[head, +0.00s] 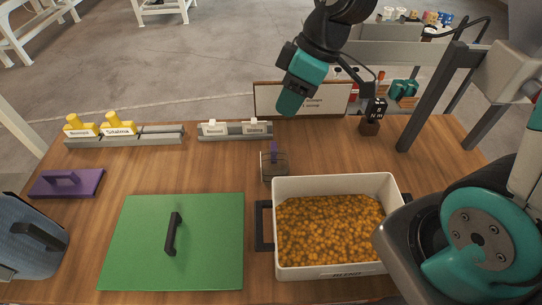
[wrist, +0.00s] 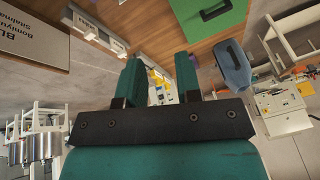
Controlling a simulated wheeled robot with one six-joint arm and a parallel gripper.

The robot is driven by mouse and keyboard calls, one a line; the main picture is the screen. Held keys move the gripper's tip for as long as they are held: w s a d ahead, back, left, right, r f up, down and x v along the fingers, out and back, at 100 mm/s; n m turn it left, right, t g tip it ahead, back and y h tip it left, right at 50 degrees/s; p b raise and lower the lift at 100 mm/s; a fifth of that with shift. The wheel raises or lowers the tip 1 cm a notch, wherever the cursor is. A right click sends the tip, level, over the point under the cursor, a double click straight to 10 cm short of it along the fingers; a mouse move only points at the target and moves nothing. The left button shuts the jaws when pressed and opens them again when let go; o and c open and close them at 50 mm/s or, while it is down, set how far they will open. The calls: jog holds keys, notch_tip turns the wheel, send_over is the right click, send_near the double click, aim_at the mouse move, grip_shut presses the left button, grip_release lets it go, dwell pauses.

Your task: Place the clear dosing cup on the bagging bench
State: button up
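A small see-through container with a purple upright handle (head: 273,167) stands on the wooden bench (head: 190,170), just behind the white tub; it looks like the clear dosing cup. It does not show in the wrist view. My gripper (head: 290,102) hangs in the air above and behind it, in front of a framed sign. In the wrist view my gripper (wrist: 161,72) has its two teal fingers apart with nothing between them. I cannot tell which surface is the bagging bench.
A white tub (head: 283,268) of orange pellets stands front right. A green lid (head: 140,235) and purple lid (head: 80,184) lie left. Label holders (head: 235,131), a framed sign (head: 265,98) and a dark block (head: 371,125) line the back edge. Bare wood lies between.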

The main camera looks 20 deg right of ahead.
jog(key=w+d+f+n+p, duration=0.3)
jog(key=w+d+f, duration=0.4)
jog(key=w, duration=0.1)
jog(key=b, duration=0.8)
send_near(274, 143)
jog(key=shift+n+t, duration=0.3)
jog(key=shift+t, duration=0.1)
jog(key=x, duration=0.5)
jog(key=shift+s+d+f, duration=0.1)
jog(key=shift+s+f, duration=0.1)
jog(key=shift+s, duration=0.15)
jog(key=b+x, duration=0.3)
jog(key=x, duration=0.2)
jog(key=shift+f, duration=0.3)
jog(key=shift+r, duration=0.1)
grip_shut()
